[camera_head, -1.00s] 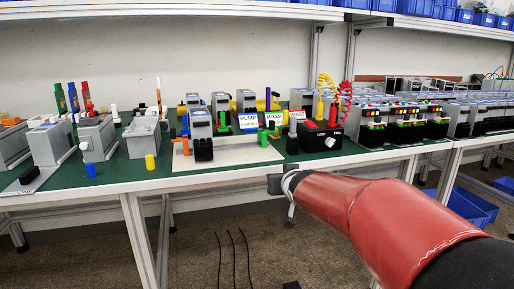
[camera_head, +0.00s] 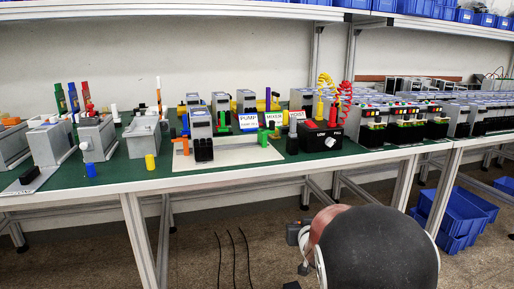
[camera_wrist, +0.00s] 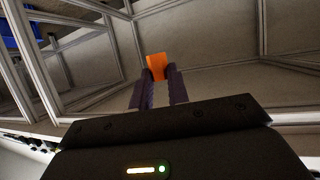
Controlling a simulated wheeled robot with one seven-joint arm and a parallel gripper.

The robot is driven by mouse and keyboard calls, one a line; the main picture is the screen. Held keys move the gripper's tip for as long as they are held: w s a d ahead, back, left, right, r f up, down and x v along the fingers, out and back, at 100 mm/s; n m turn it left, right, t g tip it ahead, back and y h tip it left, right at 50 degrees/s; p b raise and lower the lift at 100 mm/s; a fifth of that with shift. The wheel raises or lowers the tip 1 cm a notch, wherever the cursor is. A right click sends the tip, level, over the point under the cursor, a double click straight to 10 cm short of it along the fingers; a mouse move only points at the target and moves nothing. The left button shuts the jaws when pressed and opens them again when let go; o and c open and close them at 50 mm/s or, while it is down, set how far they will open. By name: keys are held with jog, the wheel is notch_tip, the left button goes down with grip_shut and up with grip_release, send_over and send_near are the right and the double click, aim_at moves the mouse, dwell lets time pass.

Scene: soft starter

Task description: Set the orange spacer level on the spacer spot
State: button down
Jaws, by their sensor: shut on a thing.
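The orange spacer (camera_wrist: 156,62) shows in the wrist view as a small block between the fingertips. My gripper (camera_wrist: 158,80) is shut on it, one dark finger on each side. The spacer is held in the air, apart from any surface I can see. In the head view my arm fills the lower right, below the table's front edge, and its fingers and the spacer are hidden or cannot be made out. I cannot pick out the spacer spot for sure; a white board (camera_head: 235,157) with small parts lies on the green table mat.
The workbench (camera_head: 165,183) holds grey devices (camera_head: 98,138), a black box with coiled cables (camera_head: 320,136), and a yellow cylinder (camera_head: 150,161) near the front edge. Blue bins (camera_head: 455,216) stand under the right bench. Floor in front of the bench is open.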

notch_tip(320, 180, down, 6)
jog(key=d, duration=0.2)
jog(key=shift+w+d+f+m, duration=0.15)
jog(key=shift+d+m, duration=0.1)
jog(key=shift+m, duration=0.05)
jog(key=s+f, duration=0.3)
jog(key=f, duration=0.3)
jog(key=s+f, duration=0.3)
jog(key=f, duration=0.4)
jog(key=shift+s+a, duration=0.15)
jog(key=shift+s, duration=0.25)
jog(key=shift+f, duration=0.1)
